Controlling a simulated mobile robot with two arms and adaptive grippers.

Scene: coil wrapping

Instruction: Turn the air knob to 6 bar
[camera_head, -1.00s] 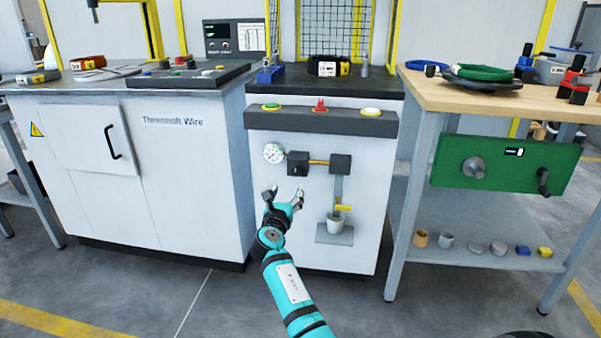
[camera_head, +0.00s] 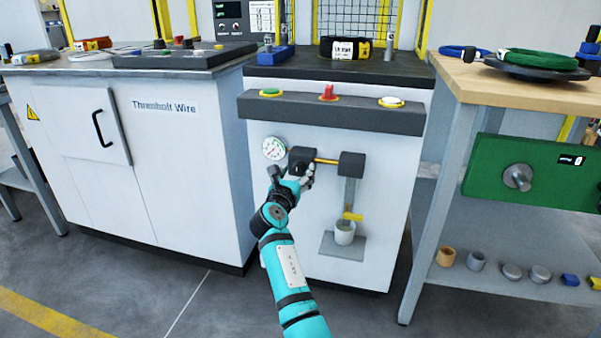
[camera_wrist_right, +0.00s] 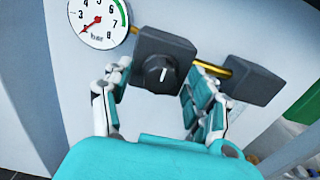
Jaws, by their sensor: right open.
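The air knob (camera_wrist_right: 160,74) is a round black knob with a white mark pointing nearly straight up, on the front of a dark regulator block (camera_wrist_right: 180,48). The pressure gauge (camera_wrist_right: 97,22) beside it has a white face, a green arc and a red needle pointing to the lower left, at the low end. My right gripper (camera_wrist_right: 155,80) is open, with one finger on each side of the knob; I cannot tell whether they touch it. In the head view my right gripper (camera_head: 290,182) covers the knob. My left gripper is not in view.
A brass pipe (camera_head: 327,161) joins the regulator to a second dark block (camera_head: 352,165). A button ledge (camera_head: 330,112) juts out above. A table with a green panel (camera_head: 530,170) stands at the right.

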